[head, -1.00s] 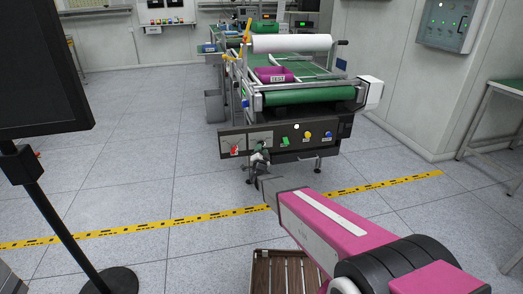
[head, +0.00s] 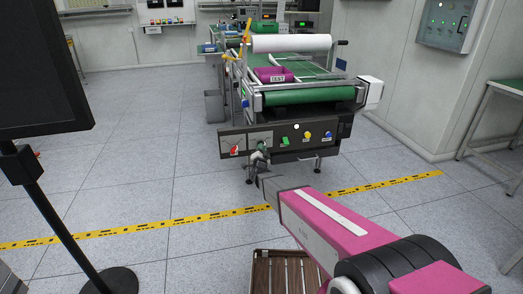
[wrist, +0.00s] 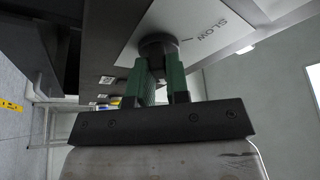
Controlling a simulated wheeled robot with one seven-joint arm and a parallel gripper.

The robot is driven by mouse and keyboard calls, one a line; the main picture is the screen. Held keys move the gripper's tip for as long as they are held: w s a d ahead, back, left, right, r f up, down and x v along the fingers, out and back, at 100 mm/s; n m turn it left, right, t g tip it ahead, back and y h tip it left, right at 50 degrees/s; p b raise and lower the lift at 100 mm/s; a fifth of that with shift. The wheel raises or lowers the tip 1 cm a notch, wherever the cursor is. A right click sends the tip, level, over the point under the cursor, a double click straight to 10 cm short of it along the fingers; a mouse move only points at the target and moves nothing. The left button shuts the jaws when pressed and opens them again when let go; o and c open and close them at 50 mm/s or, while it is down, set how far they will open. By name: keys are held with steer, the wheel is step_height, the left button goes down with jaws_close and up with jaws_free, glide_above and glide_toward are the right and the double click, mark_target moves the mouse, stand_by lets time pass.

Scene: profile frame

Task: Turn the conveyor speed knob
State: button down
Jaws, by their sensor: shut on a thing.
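The conveyor speed knob (wrist: 157,45) is a dark round knob on a pale plate (wrist: 200,30) marked SLOW in the wrist view. My gripper (wrist: 160,72) has its two green fingers shut on the knob, one on each side. In the head view my gripper (head: 260,152) is at the conveyor's black front panel (head: 320,140), in front of the plate, and hides the knob. The knob's pointer cannot be made out.
To the right of my gripper on the panel are a green switch (head: 284,142), a yellow button (head: 307,135) and a blue button (head: 327,134). A red switch (head: 235,149) is to the left. The conveyor's green belt (head: 310,95) carries a magenta bin (head: 272,75).

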steer(key=shift+w+d+n+g+y, duration=0.15)
steer(key=shift+n+g+y, duration=0.5)
steer(key=shift+n+y, duration=2.65)
steer(key=shift+s+d+n+g+y, duration=0.15)
steer(key=shift+n+g+y, duration=0.5)
steer(key=shift+n, duration=5.2)
steer(key=shift+w+d+n+g+y, duration=0.2)
steer(key=shift+n+g+y, duration=0.4)
steer(key=shift+n+y, duration=2.7)
steer(key=n+h, duration=0.2)
steer(key=shift+n+h, duration=0.25)
steer(key=shift+n, duration=0.1)
steer(key=c, duration=1.1)
jaws_free()
steer(key=shift+s+d, duration=0.1)
steer(key=v, duration=1)
steer(key=shift+s+d+f, duration=0.15)
steer(key=shift+s+d, duration=0.05)
steer(key=shift+s, duration=0.1)
